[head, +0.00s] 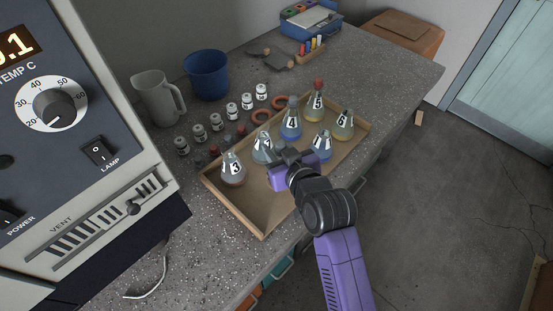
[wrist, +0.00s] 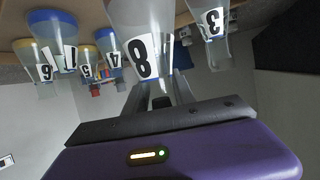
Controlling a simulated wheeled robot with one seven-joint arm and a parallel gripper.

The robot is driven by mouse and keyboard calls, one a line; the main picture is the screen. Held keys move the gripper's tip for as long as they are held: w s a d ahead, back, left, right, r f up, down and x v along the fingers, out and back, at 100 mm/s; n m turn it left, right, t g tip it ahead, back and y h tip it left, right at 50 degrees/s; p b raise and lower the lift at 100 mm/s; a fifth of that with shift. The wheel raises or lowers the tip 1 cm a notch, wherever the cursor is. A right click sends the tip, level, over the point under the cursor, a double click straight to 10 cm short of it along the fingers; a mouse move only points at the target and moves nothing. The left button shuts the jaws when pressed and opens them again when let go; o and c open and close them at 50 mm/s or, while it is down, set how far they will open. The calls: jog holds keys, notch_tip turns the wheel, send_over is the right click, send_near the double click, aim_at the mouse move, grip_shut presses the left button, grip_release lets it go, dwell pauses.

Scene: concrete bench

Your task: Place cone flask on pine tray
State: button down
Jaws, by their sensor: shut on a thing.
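A cone flask labelled 8 (head: 263,146) stands upright among other numbered flasks at the pine tray (head: 258,229), a shallow wooden tray on the bench. My purple gripper (head: 282,158) is at this flask, partly covering it in the head view. In the wrist view, which is upside down, flask 8 (wrist: 137,18) is large and its neck lies between my fingers (wrist: 160,90). My gripper is shut on it. I cannot tell whether its base touches the tray.
Flask 3 (head: 233,172) is left of it; flasks 4 (head: 291,124), 5 (head: 316,106), 6 (head: 343,128) and 1 (head: 320,146) are right. The tray's near part is bare. Small jars (head: 232,112), a blue bucket (head: 206,75) and a jug (head: 158,97) stand behind.

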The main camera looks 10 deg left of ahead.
jog(key=shift+f, duration=2.25)
jog(key=shift+f, duration=0.1)
jog(key=shift+f+b, duration=0.15)
jog(key=shift+b, duration=0.2)
jog(key=c, duration=1)
grip_release()
jog(key=shift+c, duration=0.2)
jog(key=shift+r, duration=0.25)
jog(key=shift+s+d, duration=0.2)
jog(key=shift+s, duration=0.1)
jog(key=v, duration=1.1)
jog(key=shift+p, duration=0.4)
